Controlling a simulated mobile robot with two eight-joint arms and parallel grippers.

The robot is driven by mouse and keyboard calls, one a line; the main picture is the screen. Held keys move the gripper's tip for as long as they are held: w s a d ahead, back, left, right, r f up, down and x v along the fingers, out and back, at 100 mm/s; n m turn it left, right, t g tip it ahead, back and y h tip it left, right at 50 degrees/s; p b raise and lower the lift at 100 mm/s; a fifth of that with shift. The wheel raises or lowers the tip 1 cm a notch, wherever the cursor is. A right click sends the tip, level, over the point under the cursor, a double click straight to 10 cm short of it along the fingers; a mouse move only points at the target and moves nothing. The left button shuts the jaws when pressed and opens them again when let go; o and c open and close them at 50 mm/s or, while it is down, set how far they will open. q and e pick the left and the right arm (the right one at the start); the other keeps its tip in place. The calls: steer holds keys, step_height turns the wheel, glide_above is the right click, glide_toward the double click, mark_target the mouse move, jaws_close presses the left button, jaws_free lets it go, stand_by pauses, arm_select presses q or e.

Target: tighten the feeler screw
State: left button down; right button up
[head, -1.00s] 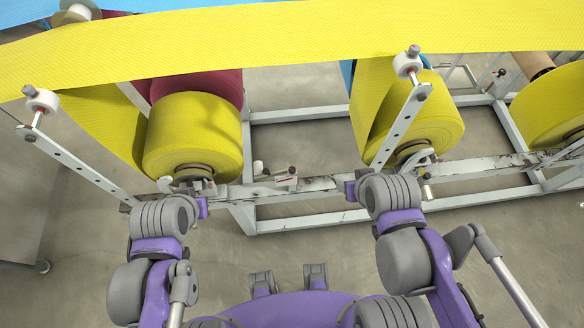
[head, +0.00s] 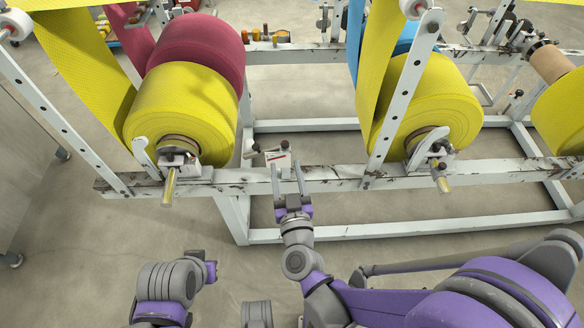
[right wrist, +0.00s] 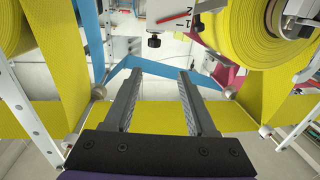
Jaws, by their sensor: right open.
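A small white scale plate (head: 277,159) with a red mark sits on the frame's front rail, with a dark knob (head: 284,145) at its top. In the right wrist view the plate (right wrist: 174,14) shows figures and a red pointer, with a black knob (right wrist: 154,42) at its lower left and another black knob (right wrist: 198,27) at its right. I cannot tell for sure which knob is the feeler screw. My right gripper (head: 287,167) is open and empty, its fingers pointing at the plate, apart from both knobs in the wrist view. My left arm shows at the lower left, its fingers hidden.
The white frame's front rail (head: 335,177) runs across the view. A yellow roll (head: 182,108) stands left of the plate and another yellow roll (head: 437,103) right of it. Perforated upright bars (head: 404,93) and brass-coloured shaft ends (head: 169,188) stick out nearby. The floor in front is open.

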mark_target(285, 147)
steer(key=shift+m+h, duration=0.4)
steer(key=shift+h, duration=0.2)
steer(key=w, duration=0.3)
steer(key=w+f, duration=0.1)
steer(key=w, duration=0.3)
steer(key=w+f+b, duration=0.1)
steer(key=w, duration=0.2)
steer(key=shift+w, duration=0.15)
jaws_close()
